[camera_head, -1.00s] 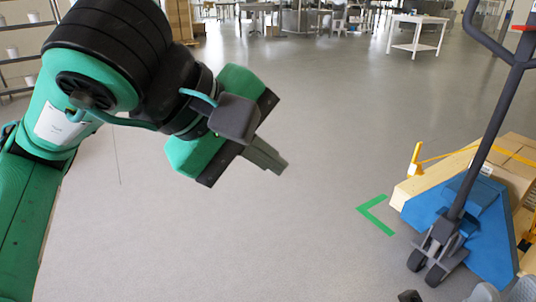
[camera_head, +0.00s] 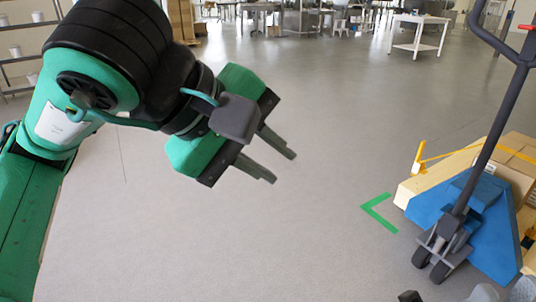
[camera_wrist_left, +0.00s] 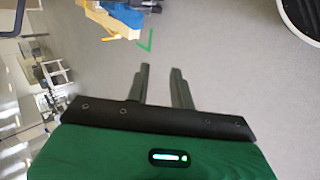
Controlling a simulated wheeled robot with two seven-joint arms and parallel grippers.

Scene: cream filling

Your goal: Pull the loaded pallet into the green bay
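A blue pallet jack (camera_head: 440,205) with a dark tow handle (camera_head: 491,137) stands at the right of the head view. Behind it is a pale wooden pallet (camera_head: 413,188) with cardboard boxes (camera_head: 521,153). The jack partly hides the load. In the left wrist view the jack (camera_wrist_left: 127,14) and pallet (camera_wrist_left: 104,20) show at the top. A green corner marking (camera_head: 378,213) lies on the floor left of the jack; it also shows in the left wrist view (camera_wrist_left: 146,41). My left gripper (camera_head: 284,168) is open and empty above the floor, left of the marking. Small grey parts at the lower right edge may be my right gripper; its state is unclear.
A yellow post with a yellow bar (camera_head: 419,158) stands at the pallet's side. A white table (camera_head: 417,37) stands at the back. Shelves with cups (camera_head: 14,52) are at the far left. The grey floor in the middle is clear.

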